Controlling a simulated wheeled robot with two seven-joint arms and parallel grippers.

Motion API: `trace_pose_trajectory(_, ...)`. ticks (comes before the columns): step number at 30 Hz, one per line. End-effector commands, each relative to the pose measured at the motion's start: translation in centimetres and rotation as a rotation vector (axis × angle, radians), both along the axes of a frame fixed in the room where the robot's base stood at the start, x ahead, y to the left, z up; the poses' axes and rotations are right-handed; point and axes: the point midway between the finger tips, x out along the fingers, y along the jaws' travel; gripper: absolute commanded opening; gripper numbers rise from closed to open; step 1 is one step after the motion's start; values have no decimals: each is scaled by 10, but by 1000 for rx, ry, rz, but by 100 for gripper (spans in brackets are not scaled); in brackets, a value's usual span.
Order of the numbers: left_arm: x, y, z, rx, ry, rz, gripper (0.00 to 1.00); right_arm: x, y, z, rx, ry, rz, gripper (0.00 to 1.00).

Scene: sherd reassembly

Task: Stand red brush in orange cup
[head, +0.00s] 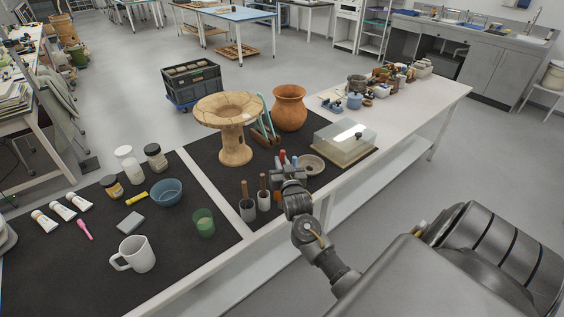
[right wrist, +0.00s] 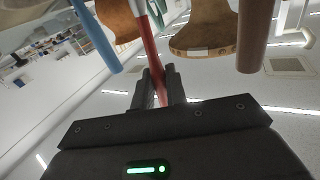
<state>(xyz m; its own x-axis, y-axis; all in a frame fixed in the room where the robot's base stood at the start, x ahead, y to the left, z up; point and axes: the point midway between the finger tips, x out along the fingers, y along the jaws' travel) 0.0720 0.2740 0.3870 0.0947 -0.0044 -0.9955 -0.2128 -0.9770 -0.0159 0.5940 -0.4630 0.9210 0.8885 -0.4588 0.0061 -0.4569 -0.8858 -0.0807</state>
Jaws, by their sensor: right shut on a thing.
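The red brush (head: 282,156) stands roughly upright in my right gripper (head: 288,178), above the black mat. In the right wrist view the red brush (right wrist: 151,50) runs between the shut fingers (right wrist: 158,88). A small patch of orange, which looks like the orange cup (head: 278,195), shows just below the gripper in the head view. Most of it is hidden by the gripper and wrist, and I cannot tell whether the brush's lower end is inside it. My left gripper is in neither view.
Grey cups with brown-handled tools (head: 247,208) stand left of the gripper. A blue-handled tool (right wrist: 95,36) is close beside it. A clay pedestal bowl (head: 233,150), terracotta vase (head: 289,107), pale dish (head: 312,165) and clear-lidded box (head: 345,143) stand around.

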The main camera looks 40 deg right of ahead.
Motion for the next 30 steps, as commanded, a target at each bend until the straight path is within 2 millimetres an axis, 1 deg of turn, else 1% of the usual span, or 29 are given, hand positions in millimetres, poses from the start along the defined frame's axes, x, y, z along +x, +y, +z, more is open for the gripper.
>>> trace_pose_trajectory(1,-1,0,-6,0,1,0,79,0,0,-8,0,1,0,0)
trace_pose_trajectory(3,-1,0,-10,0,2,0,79,0,0,-14,0,1,0,0)
trace_pose_trajectory(15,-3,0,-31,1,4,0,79,0,0,-46,-1,1,-1,0)
trace_pose_trajectory(21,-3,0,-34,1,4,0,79,0,0,-51,-1,1,-1,0)
trace_pose_trajectory(29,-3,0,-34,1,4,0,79,0,0,-51,-1,0,0,0)
trace_pose_trajectory(30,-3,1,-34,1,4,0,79,0,0,-51,-1,0,0,18)
